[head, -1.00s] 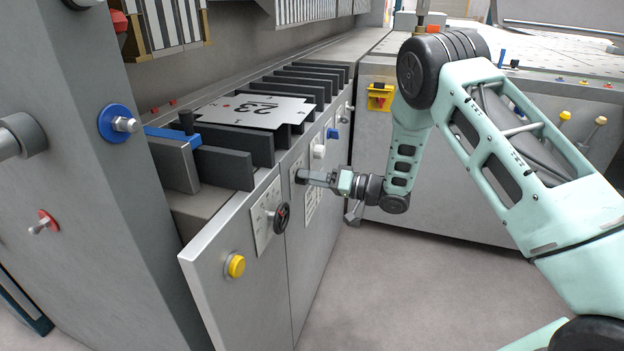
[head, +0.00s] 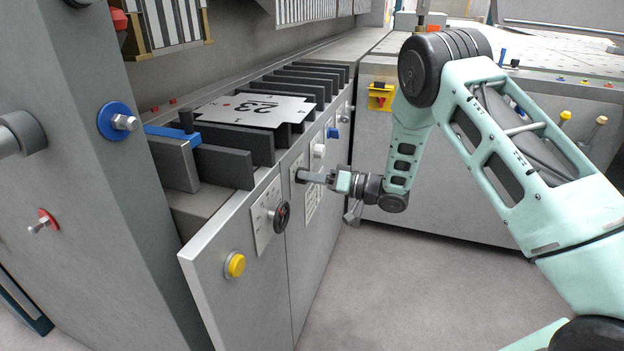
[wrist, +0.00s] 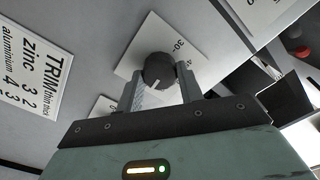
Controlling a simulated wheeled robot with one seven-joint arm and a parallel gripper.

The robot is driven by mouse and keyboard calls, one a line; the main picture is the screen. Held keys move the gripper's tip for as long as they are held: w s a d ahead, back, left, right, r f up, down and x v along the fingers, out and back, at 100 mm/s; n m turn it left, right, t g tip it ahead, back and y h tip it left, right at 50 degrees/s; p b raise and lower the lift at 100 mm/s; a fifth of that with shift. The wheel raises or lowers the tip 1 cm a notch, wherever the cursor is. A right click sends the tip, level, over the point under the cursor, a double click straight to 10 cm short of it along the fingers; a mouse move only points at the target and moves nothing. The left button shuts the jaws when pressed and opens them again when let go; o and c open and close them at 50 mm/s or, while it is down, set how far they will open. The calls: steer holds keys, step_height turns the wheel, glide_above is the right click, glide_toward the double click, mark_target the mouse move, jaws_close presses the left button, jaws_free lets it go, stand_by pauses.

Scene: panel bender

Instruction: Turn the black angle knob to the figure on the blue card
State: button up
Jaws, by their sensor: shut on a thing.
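The black angle knob (wrist: 158,70) sits between my two fingers in the wrist view, with a white pointer mark on its face towards the bottom of the picture. Behind it is a white scale plate (wrist: 190,42) with a 30 above right of the knob; other figures are partly hidden or unclear. My gripper (wrist: 159,84) is shut on the knob, one finger on each side. In the head view my gripper (head: 304,176) reaches the front panel from the right, and its fingers largely cover the knob. I cannot make out a blue card in either view.
A black handwheel (head: 282,216) and a yellow button (head: 235,265) stand out from the panel nearer the camera. A white knob (head: 319,151) and a blue knob (head: 333,133) lie farther along. A TRIM table (wrist: 38,82) shows left in the wrist view. Open floor lies right.

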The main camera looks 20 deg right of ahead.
steer(key=shift+f+n+b, duration=0.15)
steer(key=shift+n+b, duration=10.5)
steer(key=shift+n, duration=2.25)
steer(key=o, duration=1)
steer(key=p+v, duration=0.2)
steer(key=v, duration=1.5)
steer(key=shift+s+d+p, duration=0.15)
steer(key=shift+d+p, duration=0.05)
steer(key=shift+p, duration=0.2)
